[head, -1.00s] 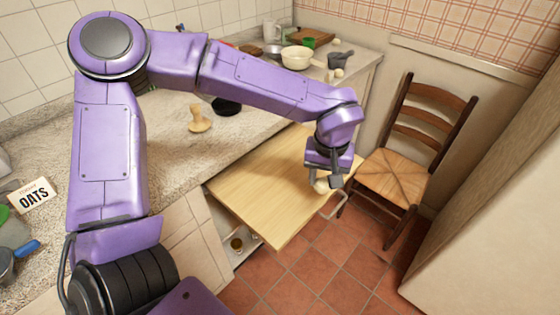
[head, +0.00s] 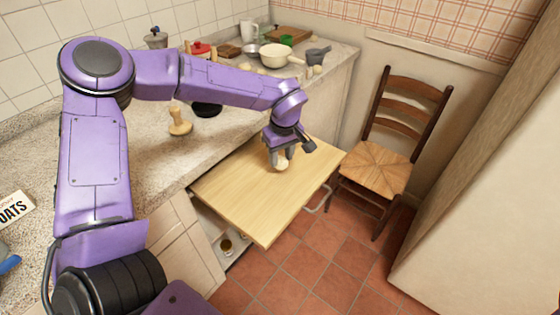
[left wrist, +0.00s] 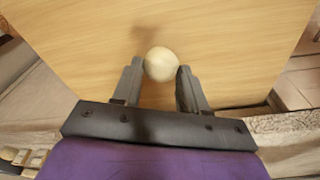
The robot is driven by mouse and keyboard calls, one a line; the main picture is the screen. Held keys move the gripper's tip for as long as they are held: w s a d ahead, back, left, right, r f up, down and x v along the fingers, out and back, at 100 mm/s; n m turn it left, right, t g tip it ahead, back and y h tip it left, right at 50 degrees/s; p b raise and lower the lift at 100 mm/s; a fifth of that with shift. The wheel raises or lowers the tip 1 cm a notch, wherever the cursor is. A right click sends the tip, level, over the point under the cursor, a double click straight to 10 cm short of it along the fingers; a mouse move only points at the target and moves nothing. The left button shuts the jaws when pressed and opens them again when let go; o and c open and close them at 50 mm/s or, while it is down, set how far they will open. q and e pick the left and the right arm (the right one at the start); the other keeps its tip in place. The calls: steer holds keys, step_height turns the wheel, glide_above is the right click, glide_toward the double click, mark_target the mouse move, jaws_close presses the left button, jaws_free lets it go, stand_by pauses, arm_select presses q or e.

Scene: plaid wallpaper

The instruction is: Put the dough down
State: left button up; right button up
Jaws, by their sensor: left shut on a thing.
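The dough (head: 281,163) is a pale, round ball. My left gripper (head: 282,158) is shut on it, over the far part of the pull-out wooden board (head: 245,195). In the left wrist view the dough (left wrist: 161,64) sits between the two fingertips (left wrist: 160,72), with the board's bare wood (left wrist: 230,40) beyond it. A soft shadow lies on the wood beside the ball. I cannot tell whether the dough touches the board. My right gripper is not in view.
A wooden stamp-like tool (head: 179,122) and a dark round dish (head: 207,108) stand on the stone counter. A cream pan (head: 280,55) and several other kitchen items are at the back. A wooden chair (head: 385,150) stands right of the board. Most of the board is clear.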

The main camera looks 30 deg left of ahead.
mark_target(280, 164)
arm_select(q)
steer(key=shift+w+a+f, duration=0.1)
steer(key=shift+a+f, duration=0.05)
steer(key=shift+f, duration=1.55)
steer(key=o, duration=1)
steer(key=shift+f, duration=0.15)
steer(key=shift+o, duration=0.2)
step_height(280, 164, up, 12)
steer(key=d, duration=0.1)
steer(key=shift+s+d, duration=0.15)
steer(key=shift+s, duration=0.2)
